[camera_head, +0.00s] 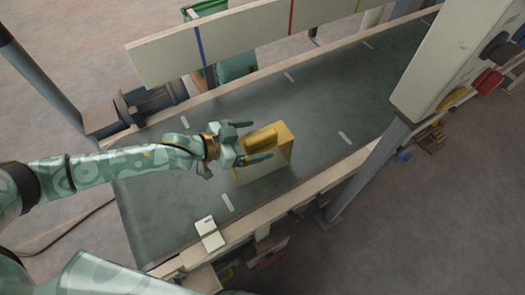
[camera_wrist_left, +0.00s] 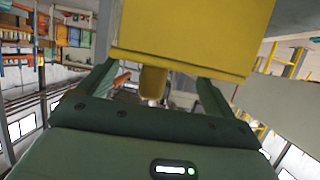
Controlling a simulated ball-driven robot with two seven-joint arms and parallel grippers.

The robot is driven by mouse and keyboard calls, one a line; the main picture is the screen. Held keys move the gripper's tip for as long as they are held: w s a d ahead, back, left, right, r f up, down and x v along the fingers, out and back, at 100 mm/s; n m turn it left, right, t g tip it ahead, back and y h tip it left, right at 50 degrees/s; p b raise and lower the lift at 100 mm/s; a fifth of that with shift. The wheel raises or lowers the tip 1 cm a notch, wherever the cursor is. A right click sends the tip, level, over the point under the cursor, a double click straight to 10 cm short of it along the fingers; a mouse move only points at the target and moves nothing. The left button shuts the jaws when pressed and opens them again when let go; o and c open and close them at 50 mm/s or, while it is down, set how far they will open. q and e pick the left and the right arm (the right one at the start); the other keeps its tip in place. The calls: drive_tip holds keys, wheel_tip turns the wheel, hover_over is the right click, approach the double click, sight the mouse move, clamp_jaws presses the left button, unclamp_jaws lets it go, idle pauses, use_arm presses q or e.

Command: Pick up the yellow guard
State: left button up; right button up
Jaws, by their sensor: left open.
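The yellow guard (camera_head: 279,157) is a box-like angled piece with a raised handle (camera_head: 262,137) on top. It stands on the dark green conveyor belt (camera_head: 310,105). My left gripper (camera_head: 248,140) comes in from the left, open, with its fingers on either side of the handle. In the left wrist view, the guard (camera_wrist_left: 190,35) fills the top middle and its handle (camera_wrist_left: 153,82) shows between the two fingers (camera_wrist_left: 150,90). I cannot tell whether the fingers touch it. My right gripper is not in view.
A white card or pad (camera_head: 209,234) lies on the near belt edge. A cream rail (camera_head: 240,45) with coloured stripes runs behind the belt. A pale machine panel (camera_head: 455,60) with red and yellow controls stands at right. The belt beyond the guard is clear.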

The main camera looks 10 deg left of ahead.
use_arm(q)
drive_tip(key=shift+w+d+f, duration=0.55)
drive_tip(key=shift+f, duration=0.1)
drive_tip(key=shift+w+d+b, duration=0.15)
drive_tip(key=shift+w+b, duration=0.05)
drive_tip(key=shift+b, duration=0.1)
drive_tip(key=shift+r, duration=0.2)
drive_tip(key=c, duration=1.5)
drive_tip(key=shift+c, duration=0.2)
drive_tip(key=shift+r, duration=0.1)
